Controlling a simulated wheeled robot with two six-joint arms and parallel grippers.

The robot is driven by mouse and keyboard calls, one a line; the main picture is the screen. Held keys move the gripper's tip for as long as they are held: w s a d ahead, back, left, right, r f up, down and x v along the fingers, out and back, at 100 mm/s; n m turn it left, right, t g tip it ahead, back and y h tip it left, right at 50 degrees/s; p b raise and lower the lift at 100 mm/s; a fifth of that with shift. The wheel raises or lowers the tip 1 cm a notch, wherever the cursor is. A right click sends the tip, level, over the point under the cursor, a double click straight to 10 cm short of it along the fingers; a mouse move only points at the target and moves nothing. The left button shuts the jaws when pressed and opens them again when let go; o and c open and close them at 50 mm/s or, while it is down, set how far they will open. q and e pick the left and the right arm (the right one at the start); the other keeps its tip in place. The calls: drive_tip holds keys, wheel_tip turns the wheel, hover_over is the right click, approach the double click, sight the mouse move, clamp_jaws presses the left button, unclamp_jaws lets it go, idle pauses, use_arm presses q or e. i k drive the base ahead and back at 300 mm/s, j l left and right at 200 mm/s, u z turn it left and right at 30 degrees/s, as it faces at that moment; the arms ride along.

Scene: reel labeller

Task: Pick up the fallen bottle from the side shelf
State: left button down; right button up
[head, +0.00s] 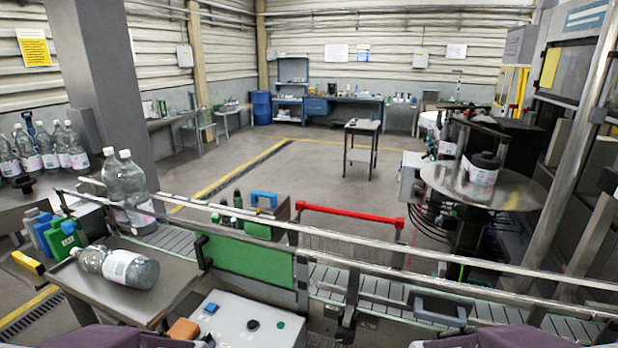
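The fallen bottle (146,273) is clear with a white label and lies on its side on the grey metal side shelf (165,304) at the lower left. Its neck and white cap point left and a little away from me, and its base points right. Nothing touches it from above. Neither of my grippers shows in the head view. Only purple parts, likely of my own arms, show at the bottom edge.
Two upright bottles (126,188) stand behind the shelf by the conveyor rail (350,235). Green and blue containers (62,238) sit left of the fallen bottle. A control box (250,320) and an orange block (183,329) are to its right. More bottles (50,150) stand farther left.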

sight(138, 272)
drive_tip(key=u, duration=1.45)
